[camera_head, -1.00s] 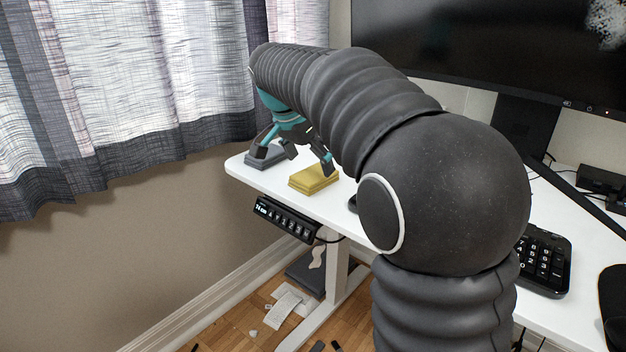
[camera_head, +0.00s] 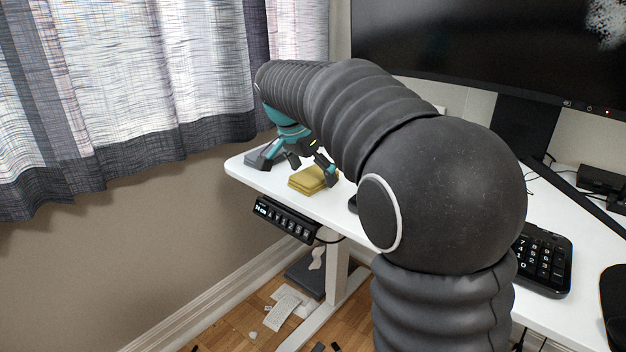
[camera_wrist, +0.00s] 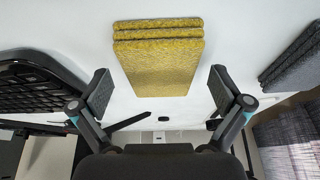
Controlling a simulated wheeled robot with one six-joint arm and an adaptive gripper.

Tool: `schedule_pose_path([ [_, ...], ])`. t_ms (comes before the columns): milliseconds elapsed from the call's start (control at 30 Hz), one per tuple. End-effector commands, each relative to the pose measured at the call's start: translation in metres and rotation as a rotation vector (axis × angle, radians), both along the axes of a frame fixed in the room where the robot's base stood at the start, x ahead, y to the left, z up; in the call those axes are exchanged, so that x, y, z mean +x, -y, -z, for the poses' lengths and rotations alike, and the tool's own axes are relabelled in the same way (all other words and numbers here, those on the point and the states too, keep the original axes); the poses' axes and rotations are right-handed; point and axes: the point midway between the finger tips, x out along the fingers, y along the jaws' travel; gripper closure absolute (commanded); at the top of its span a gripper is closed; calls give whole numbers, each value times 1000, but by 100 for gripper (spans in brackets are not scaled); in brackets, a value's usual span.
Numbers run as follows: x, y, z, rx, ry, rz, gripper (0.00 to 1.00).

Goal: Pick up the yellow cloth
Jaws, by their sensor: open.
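The yellow cloth (camera_head: 312,180) is a folded, layered stack lying on the white desk near its left end. In the wrist view the yellow cloth (camera_wrist: 160,62) lies ahead of and between my fingers, apart from both. My gripper (camera_head: 298,168) is open and empty, close above the desk beside the cloth. In the wrist view my gripper (camera_wrist: 160,95) shows its two fingers spread to either side of the cloth.
A grey folded cloth (camera_head: 262,158) lies left of the yellow one, and it also shows in the wrist view (camera_wrist: 295,62). A black keyboard (camera_wrist: 40,82) lies on the other side. The monitor (camera_head: 480,45) stands behind. The desk's front edge with a control panel (camera_head: 286,219) is close.

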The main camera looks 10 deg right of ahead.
Motion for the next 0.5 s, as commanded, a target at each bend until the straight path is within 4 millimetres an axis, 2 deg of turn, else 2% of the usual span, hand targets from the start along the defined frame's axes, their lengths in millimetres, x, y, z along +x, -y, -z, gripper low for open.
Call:
schedule_pose_path([
  [300,0,0,1,0,0,0,0],
  [367,0,0,1,0,0,0,12],
  [500,0,0,1,0,0,0,48],
])
